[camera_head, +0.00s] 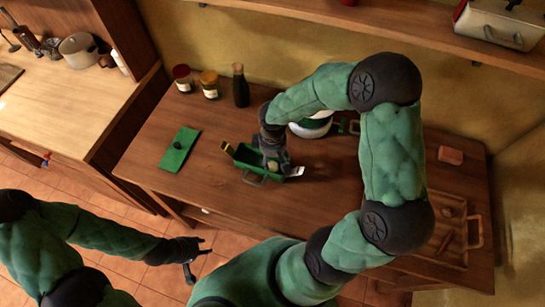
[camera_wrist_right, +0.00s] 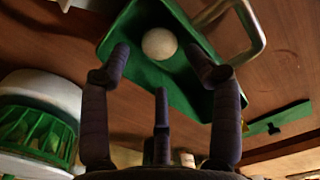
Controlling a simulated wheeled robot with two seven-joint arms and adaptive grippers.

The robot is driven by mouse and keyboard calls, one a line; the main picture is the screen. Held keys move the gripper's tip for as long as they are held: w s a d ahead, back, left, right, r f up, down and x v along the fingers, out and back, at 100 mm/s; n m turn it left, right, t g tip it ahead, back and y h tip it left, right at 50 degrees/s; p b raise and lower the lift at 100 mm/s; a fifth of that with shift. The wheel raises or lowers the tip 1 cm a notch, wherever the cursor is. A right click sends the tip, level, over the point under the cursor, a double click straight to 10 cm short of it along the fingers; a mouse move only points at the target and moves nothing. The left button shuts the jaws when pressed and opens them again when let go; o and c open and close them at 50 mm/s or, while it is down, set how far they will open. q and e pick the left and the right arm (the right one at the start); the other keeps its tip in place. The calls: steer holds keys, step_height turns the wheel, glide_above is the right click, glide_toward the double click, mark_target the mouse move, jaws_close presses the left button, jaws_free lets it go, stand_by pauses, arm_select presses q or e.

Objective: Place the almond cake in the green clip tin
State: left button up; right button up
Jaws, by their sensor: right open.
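The green clip tin (camera_head: 248,156) stands uncovered on the wooden counter. A pale round piece, which looks like the almond cake (camera_wrist_right: 159,44), lies inside on the tin's floor. My right gripper (camera_head: 273,164) is over the tin; its fingers (camera_wrist_right: 158,58) are spread around the cake's sides in the picture, with no visible contact. My left gripper (camera_head: 195,256) is open and empty, low in front of the counter.
A flat green lid with a dark knob (camera_head: 180,148) lies left of the tin. Jars (camera_head: 209,84) and a dark bottle (camera_head: 240,86) stand behind. A green-and-white container (camera_head: 312,127) stands behind my right forearm. A wooden tray (camera_head: 449,226) and reddish block (camera_head: 451,155) are at right.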

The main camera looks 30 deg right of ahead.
mark_target(272, 166)
steer(key=shift+r, duration=0.35)
step_height(272, 166, up, 12)
steer(key=p, duration=0.3)
steer(key=shift+r, duration=0.2)
